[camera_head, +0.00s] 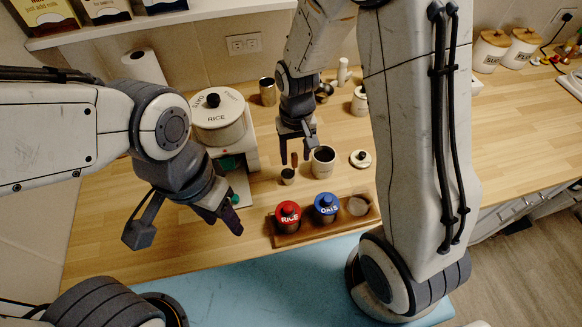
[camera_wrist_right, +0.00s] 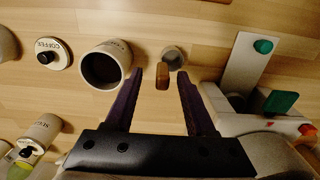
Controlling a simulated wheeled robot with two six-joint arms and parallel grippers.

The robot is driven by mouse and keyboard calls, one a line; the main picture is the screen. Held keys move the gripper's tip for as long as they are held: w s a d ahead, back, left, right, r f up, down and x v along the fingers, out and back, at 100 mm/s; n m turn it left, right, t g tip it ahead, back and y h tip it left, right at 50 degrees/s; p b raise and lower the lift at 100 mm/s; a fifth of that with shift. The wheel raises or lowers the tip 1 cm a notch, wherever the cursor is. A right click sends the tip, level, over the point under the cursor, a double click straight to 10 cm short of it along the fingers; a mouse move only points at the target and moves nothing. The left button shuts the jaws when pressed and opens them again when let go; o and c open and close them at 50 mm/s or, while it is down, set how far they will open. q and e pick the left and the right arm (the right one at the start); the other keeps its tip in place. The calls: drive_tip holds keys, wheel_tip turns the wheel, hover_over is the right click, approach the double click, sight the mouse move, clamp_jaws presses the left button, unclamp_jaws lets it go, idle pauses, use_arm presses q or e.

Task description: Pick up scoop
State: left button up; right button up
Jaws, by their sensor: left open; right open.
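The scoop (camera_head: 288,176) is a small dark metal cup with an upright brown wooden handle, standing on the wooden counter. In the right wrist view the scoop's cup (camera_wrist_right: 174,56) shows just beyond its handle (camera_wrist_right: 162,77). My right gripper (camera_head: 298,148) is open and points down over the scoop. In the right wrist view the handle appears between the spread fingers of my right gripper (camera_wrist_right: 159,74); I see no contact. My left gripper (camera_head: 187,228) is open and empty at the left, above the counter's front edge, away from the scoop.
An open canister (camera_head: 323,161) stands close beside the scoop, its likely lid (camera_head: 360,158) lying right. A wooden tray (camera_head: 290,239) in front holds a red-lidded rice jar (camera_head: 288,215) and a blue-lidded oats jar (camera_head: 327,207). A white dispenser-like unit with a rice container (camera_head: 218,118) stands left.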

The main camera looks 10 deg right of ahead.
sight(294, 163)
wheel_tip(294, 163, down, 3)
drive_tip(key=shift+s+a+f, duration=0.1)
clamp_jaws()
idle(0.3)
